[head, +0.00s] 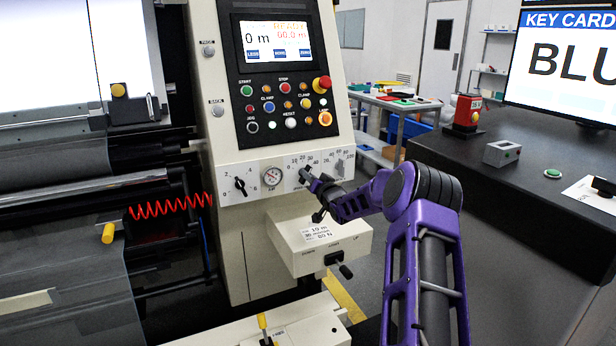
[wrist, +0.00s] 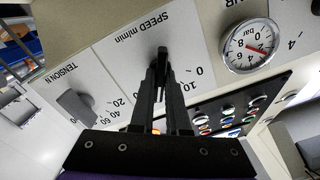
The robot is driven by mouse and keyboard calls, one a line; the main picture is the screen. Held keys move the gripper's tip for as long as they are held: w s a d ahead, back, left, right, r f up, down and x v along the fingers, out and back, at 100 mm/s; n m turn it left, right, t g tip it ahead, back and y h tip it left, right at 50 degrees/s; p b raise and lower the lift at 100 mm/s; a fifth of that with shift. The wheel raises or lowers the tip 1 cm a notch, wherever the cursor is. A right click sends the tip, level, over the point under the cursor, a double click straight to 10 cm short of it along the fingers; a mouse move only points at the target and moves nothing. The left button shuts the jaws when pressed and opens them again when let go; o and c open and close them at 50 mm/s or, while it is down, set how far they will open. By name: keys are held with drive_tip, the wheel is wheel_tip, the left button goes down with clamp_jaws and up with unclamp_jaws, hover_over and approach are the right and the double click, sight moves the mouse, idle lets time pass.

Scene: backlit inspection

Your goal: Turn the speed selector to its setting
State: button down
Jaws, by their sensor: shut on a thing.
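The speed selector is a dark knob (wrist: 162,54) on a white plate lettered "SPEED m/min". It shows upside down in the wrist view, with marks 0 and 10 readable to its right. My gripper (wrist: 160,78) has its two black fingers closed on the knob, one on each side. In the head view my gripper (head: 309,178) is at the dial panel and covers most of the selector. The knob's pointer end is hidden between the fingers, so I cannot tell its reading. A setting card (head: 317,233) sits below on a cream box; its print is small.
The grey tension knob (wrist: 76,106) is close beside the speed selector. A pressure gauge (head: 272,176) and a black selector (head: 240,184) lie to the left in the head view. Above is the button panel (head: 285,105). A black-handled lever (head: 340,264) juts out below.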

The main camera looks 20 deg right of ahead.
drive_tip(key=shift+f, duration=0.15)
drive_tip(key=c, duration=0.9)
unclamp_jaws()
drive_tip(key=s, duration=1.7)
drive_tip(key=shift+s+d+p, duration=0.2)
drive_tip(key=shift+d+p, duration=0.1)
